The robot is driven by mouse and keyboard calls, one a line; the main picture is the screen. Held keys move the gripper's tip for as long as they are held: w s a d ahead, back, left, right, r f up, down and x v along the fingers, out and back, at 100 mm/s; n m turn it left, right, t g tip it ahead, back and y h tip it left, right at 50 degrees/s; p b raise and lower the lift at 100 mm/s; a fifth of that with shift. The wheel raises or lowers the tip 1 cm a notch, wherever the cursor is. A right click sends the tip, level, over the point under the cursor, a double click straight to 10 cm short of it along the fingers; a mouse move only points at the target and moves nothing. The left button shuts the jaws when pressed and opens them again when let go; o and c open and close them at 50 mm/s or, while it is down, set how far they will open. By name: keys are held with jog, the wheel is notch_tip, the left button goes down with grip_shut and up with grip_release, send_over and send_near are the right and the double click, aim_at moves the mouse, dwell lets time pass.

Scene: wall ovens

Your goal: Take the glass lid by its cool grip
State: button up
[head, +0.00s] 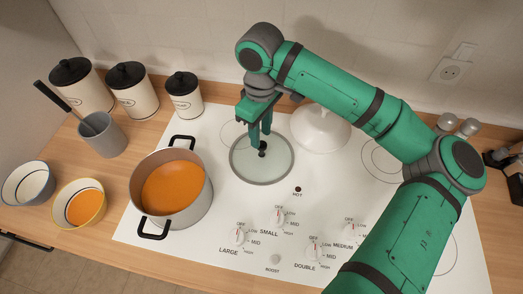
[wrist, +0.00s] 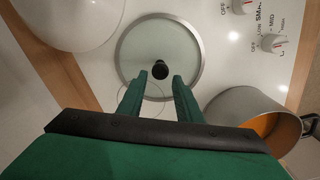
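The glass lid (head: 248,172) is a clear disc with a grey metal rim, lying flat on the white cooktop. Its black knob grip (head: 262,152) stands at the centre. In the wrist view the lid (wrist: 190,50) lies ahead of the fingers, with the knob (wrist: 160,71) in line with the gap between the fingertips. My gripper (head: 260,141) points down over the lid, just above the knob. It also shows in the wrist view (wrist: 160,78), its two fingers apart with nothing held. I cannot tell exactly how far the tips are above the knob.
A pot of orange soup (head: 202,203) stands left of the lid. A white dome-shaped object (head: 320,128) sits close on the right. Control knobs (head: 279,218) line the front of the cooktop (head: 150,232). Canisters (head: 185,100), a utensil holder (head: 103,136) and bowls (head: 82,205) stand left.

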aim_at(262, 143)
jog(key=shift+s+f, duration=0.1)
jog(key=shift+f, duration=0.4)
jog(key=shift+d+f, duration=0.1)
jog(key=shift+f, duration=0.35)
notch_tip(262, 143, down, 5)
jog(key=shift+r, duration=0.1)
grip_shut()
